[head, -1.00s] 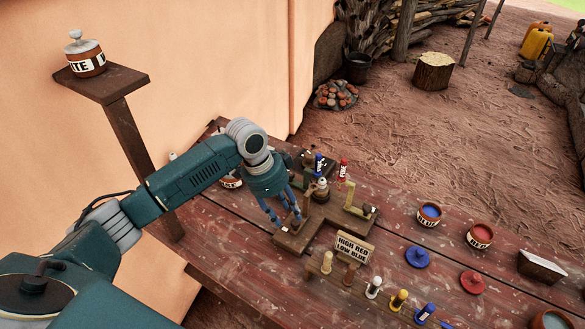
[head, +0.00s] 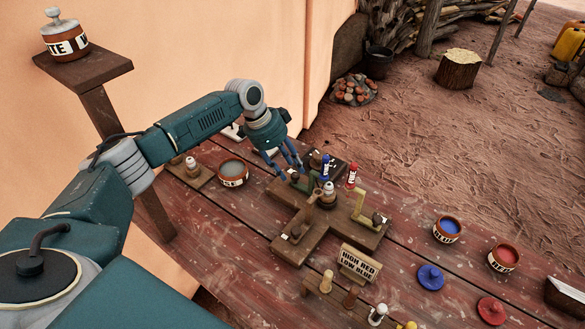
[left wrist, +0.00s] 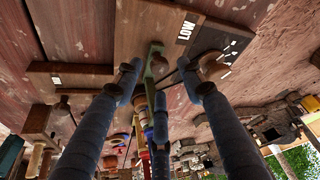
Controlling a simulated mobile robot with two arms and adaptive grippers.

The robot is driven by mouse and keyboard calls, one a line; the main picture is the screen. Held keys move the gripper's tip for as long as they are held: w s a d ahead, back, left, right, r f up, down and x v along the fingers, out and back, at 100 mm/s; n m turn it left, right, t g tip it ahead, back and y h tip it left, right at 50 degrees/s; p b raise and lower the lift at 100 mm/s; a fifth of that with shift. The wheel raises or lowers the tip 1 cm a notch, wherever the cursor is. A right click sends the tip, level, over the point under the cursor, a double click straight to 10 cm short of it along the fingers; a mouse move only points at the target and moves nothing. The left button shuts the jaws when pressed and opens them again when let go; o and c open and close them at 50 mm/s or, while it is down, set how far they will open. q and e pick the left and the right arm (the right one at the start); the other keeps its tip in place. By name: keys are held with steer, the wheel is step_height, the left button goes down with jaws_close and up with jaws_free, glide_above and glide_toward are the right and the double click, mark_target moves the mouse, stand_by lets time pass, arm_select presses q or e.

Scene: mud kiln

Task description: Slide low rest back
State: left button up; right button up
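The low rest is a green upright piece (head: 299,182) on the back-left arm of a cross-shaped wooden base (head: 318,238). In the left wrist view the green rest (left wrist: 155,66) shows between my fingers, beside a label reading LOW (left wrist: 185,32). My left gripper (head: 288,166) is at the rest from above, its blue fingers spread apart. It also shows in the left wrist view (left wrist: 163,85); I cannot tell whether a finger touches the rest. My right gripper is out of view.
A pot with a white-topped lid (head: 327,195) stands mid-base. Blue (head: 326,167) and red (head: 352,176) labelled tubes stand close behind. A sign reading HIGH RED LOW BLUE (head: 359,263) is in front. A bowl (head: 233,173) is left; blue (head: 446,229) and red (head: 503,257) pots are right.

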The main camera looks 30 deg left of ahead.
arm_select(q)
steer(key=shift+x, duration=1.2)
steer(key=shift+f, duration=0.1)
jaws_close()
steer(key=shift+w, duration=0.1)
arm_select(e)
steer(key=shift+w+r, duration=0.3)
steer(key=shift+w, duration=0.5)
